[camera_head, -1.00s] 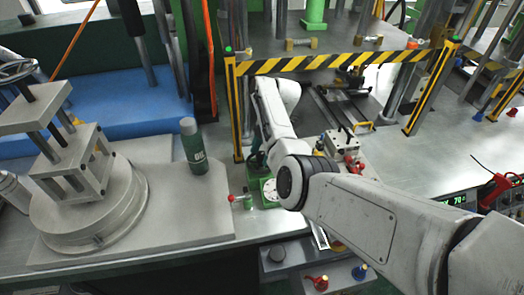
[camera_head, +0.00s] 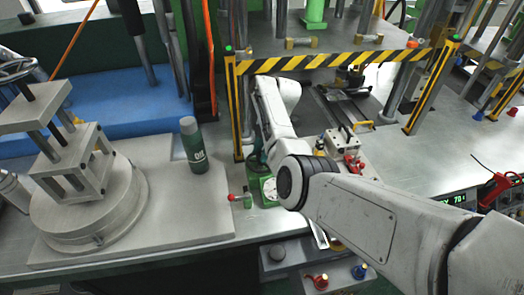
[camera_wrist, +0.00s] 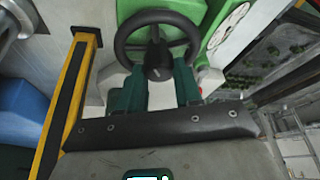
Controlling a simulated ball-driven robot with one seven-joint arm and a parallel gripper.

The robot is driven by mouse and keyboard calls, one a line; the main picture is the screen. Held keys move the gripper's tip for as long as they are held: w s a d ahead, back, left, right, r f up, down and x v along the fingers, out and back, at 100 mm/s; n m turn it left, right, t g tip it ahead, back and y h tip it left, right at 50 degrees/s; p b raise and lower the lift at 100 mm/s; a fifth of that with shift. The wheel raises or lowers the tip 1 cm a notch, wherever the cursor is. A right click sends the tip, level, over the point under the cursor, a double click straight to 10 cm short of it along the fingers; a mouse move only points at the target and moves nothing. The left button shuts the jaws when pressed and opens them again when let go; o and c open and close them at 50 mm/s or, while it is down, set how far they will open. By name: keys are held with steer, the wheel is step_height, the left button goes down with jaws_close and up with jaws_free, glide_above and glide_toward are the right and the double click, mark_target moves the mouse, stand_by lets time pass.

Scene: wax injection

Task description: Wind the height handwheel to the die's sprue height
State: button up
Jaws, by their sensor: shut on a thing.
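The black height handwheel (camera_wrist: 122,47) stands in the upper middle of the wrist view, with a round hub and spokes. It is mounted in front of a green housing (camera_wrist: 205,12). My gripper (camera_wrist: 158,82) has its two dark green fingers at the wheel's lower part, one on each side of the hub. It is shut on the wheel; the exact contact at the fingertips is hard to see. In the head view my arm hides the wheel and fingers, and a green unit with a white dial (camera_head: 270,190) shows beside the wrist. I cannot clearly identify the die.
A metal block with red parts (camera_head: 343,142) sits right of my forearm. A yellow-black striped guard (camera_head: 330,60) spans behind my arm. The bench at right (camera_head: 435,150) is largely clear.

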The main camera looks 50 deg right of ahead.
steer(key=shift+m, duration=0.3)
